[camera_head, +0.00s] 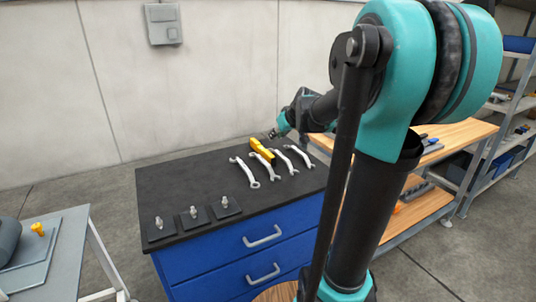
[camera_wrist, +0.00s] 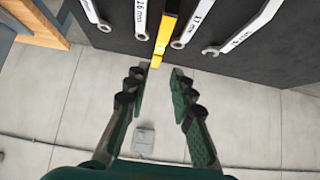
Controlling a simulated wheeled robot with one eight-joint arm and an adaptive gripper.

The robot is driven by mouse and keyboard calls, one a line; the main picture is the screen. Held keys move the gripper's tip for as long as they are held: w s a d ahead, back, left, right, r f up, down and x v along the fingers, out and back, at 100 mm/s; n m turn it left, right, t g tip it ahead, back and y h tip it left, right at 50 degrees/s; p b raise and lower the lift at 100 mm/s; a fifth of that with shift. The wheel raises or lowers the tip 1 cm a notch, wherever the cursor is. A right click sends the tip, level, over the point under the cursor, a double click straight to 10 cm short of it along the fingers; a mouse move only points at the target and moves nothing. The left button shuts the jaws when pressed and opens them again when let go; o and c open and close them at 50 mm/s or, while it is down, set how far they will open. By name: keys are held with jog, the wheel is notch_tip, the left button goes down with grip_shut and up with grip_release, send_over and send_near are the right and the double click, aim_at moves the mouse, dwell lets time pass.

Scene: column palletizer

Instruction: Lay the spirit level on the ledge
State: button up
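The yellow spirit level (camera_head: 262,149) lies on the dark top of a blue drawer cabinet, among the wrenches near the back edge. In the wrist view the spirit level (camera_wrist: 166,32) runs down from the top edge, and its near end reaches just about between my fingertips. My gripper (camera_wrist: 160,72) is open, with a clear gap between its two fingers, and holds nothing. In the head view my gripper (camera_head: 275,134) is small and close to the level's far end; contact cannot be told. I cannot make out which surface is the ledge.
Several silver wrenches (camera_head: 244,172) lie on both sides of the level on the cabinet top (camera_head: 210,180). Three studs on dark plates (camera_head: 192,214) stand at its front left. A wooden workbench (camera_head: 455,135) is behind my arm, shelving at right. A grey table (camera_head: 62,260) is at left.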

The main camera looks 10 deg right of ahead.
aim_at(263, 149)
jog(key=x, duration=1.6)
jog(key=shift+w+a+f, duration=0.15)
grip_shut()
